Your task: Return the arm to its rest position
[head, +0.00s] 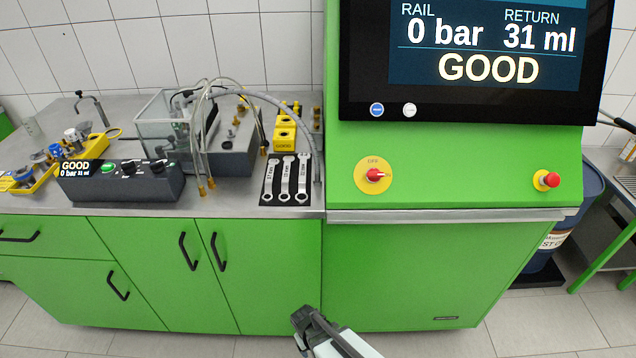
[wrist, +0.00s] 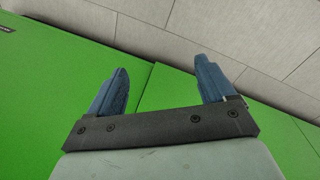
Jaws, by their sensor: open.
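My gripper (head: 303,318) shows at the bottom middle of the head view, in front of the green cabinets and below the worktop edge. In the wrist view my gripper (wrist: 160,85) has its two blue fingers spread wide apart with nothing between them. Beyond the fingers are green cabinet panels (wrist: 60,70) and grey floor tiles. My gripper touches nothing that I can see. Most of my arm is outside the head view.
The green test bench (head: 430,270) has a screen (head: 480,45) reading GOOD, 0 bar and 31 ml. On the steel worktop (head: 225,198) stand a control box (head: 120,185), a clear tank (head: 160,120) with hoses and several wrenches (head: 286,180). A blue drum (head: 590,190) stands right. Floor in front is clear.

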